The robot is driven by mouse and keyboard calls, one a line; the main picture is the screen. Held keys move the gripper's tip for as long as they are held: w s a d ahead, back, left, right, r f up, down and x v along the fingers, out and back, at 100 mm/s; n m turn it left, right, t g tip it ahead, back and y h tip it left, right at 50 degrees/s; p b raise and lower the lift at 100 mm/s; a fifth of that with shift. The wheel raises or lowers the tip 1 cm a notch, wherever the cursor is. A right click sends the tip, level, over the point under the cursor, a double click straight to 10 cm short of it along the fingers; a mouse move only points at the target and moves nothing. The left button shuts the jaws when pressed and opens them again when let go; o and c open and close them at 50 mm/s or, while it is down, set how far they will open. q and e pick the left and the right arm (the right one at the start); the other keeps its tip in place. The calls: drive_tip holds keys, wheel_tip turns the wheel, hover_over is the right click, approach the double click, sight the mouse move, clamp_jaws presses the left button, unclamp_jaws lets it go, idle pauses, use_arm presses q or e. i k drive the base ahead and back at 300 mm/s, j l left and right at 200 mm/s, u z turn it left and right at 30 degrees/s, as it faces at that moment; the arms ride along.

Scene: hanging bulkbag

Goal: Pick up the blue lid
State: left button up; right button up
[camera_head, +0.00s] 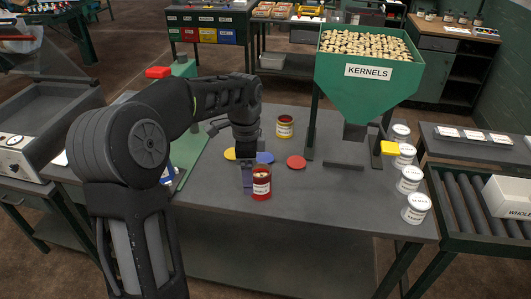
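The blue lid (265,157) lies flat on the grey table, partly hidden behind my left gripper. My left gripper (247,178) points down at the near left side of the lid. Its fingers look close together, but the gap between them does not show clearly, and I cannot tell whether they touch the lid. A yellow lid (230,154) lies to the left of the blue one, and a red lid (296,162) lies to its right. My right gripper is out of view.
An open red can (261,185) stands just right of my gripper. A yellow-banded can (284,127) stands behind the lids. The green kernel hopper (369,83) rises at the back right. Several white-lidded cans (410,180) line the right edge. The front right tabletop is clear.

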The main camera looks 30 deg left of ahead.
sight(267, 157)
drive_tip(key=i+j, duration=0.2)
drive_tip(key=i, duration=0.2)
drive_tip(key=i+j, duration=0.25)
drive_tip(key=i, duration=0.2)
